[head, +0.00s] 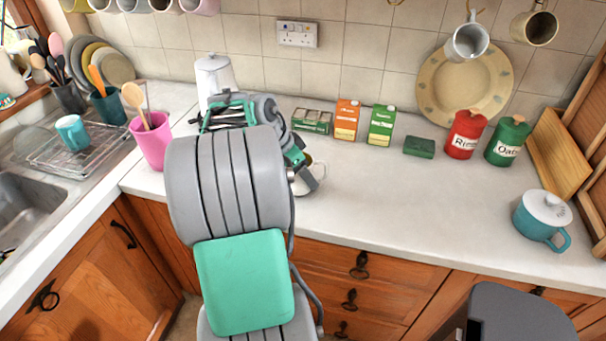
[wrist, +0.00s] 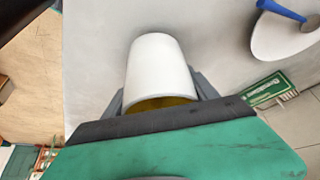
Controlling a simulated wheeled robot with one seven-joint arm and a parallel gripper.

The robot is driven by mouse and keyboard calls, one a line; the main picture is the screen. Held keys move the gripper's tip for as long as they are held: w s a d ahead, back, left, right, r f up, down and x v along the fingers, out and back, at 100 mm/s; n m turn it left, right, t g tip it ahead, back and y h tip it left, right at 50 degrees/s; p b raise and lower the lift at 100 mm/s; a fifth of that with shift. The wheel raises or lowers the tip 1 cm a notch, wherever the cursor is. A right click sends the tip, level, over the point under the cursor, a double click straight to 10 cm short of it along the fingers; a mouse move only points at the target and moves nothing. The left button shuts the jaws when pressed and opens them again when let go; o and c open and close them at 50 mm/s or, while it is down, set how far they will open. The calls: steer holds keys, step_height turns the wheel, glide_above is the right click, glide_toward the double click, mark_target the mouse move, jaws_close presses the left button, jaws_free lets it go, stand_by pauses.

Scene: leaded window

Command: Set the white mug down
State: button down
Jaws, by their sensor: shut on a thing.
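The white mug (wrist: 160,68) is between the two grey fingers of my gripper (wrist: 160,95) in the wrist view. Its outer wall is white, and a strip of yellow inside shows at the edge nearest my gripper. My gripper is shut on it. In the head view my arm hides most of the mug; part of it (head: 318,172) shows at the right of my gripper (head: 305,178), over the worktop (head: 400,210). Whether its base touches the worktop cannot be told.
Behind are an orange carton (head: 346,120), a green carton (head: 381,125) and a green sponge (head: 419,147). A teal lidded pot (head: 541,217) stands at right. The worktop's middle is clear.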

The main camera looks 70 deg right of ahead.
steer(key=shift+f, duration=0.55)
steer(key=shift+f, duration=0.1)
steer(key=shift+c, duration=1.2)
jaws_free()
